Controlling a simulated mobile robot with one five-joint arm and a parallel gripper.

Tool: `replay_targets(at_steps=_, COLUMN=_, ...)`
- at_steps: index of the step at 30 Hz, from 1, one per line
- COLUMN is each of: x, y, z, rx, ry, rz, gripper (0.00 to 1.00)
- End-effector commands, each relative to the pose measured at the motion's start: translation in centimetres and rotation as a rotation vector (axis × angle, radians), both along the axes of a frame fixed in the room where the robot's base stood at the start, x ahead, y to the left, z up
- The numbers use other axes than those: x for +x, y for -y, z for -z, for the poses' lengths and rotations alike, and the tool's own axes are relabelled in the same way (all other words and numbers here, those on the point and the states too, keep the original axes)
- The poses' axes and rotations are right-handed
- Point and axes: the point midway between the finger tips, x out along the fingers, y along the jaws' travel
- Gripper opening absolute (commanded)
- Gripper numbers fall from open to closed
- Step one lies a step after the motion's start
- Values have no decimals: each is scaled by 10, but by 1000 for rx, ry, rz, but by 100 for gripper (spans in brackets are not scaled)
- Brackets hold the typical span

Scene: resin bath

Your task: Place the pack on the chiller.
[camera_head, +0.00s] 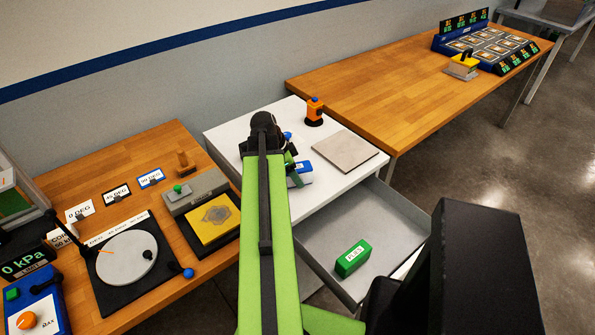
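I cannot tell for certain which thing is the pack or the chiller. A small blue and pale block (301,176) is partly hidden beside my arm, over the white cabinet top. A green block (353,258) with a white label lies in the open drawer. On the far wooden table stands a blue unit (440,42) with green displays and several square cells. A pale block with a yellow handle (463,66) is at its near edge. My gripper (293,178) is by the blue and pale block, mostly hidden by my arm; its fingers and any contact are unclear.
The white cabinet (228,133) bears a flat grey-beige plate (345,151) and an orange bottle-like item (314,112). Its grey drawer (392,213) is pulled out. The left bench holds a dial disc (127,258) and a yellow pad (212,220). Much of the far table (370,85) is clear.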

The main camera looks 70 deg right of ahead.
Motion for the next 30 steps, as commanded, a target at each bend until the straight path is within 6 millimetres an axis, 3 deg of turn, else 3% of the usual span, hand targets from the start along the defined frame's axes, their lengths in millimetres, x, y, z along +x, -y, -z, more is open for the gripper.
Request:
replay_targets(at_steps=1, x=2, y=-2, z=-16, rx=0, ry=0, rz=-1, gripper=67)
replay_targets(at_steps=9, x=22, y=-15, z=-76, rx=0, ry=0, rz=-1, gripper=67)
replay_targets(at_steps=13, x=30, y=-21, z=-97, rx=0, ry=0, rz=-2, gripper=67)
replay_targets(at_steps=30, x=35, y=-24, z=-100, rx=0, ry=0, rz=-1, gripper=67)
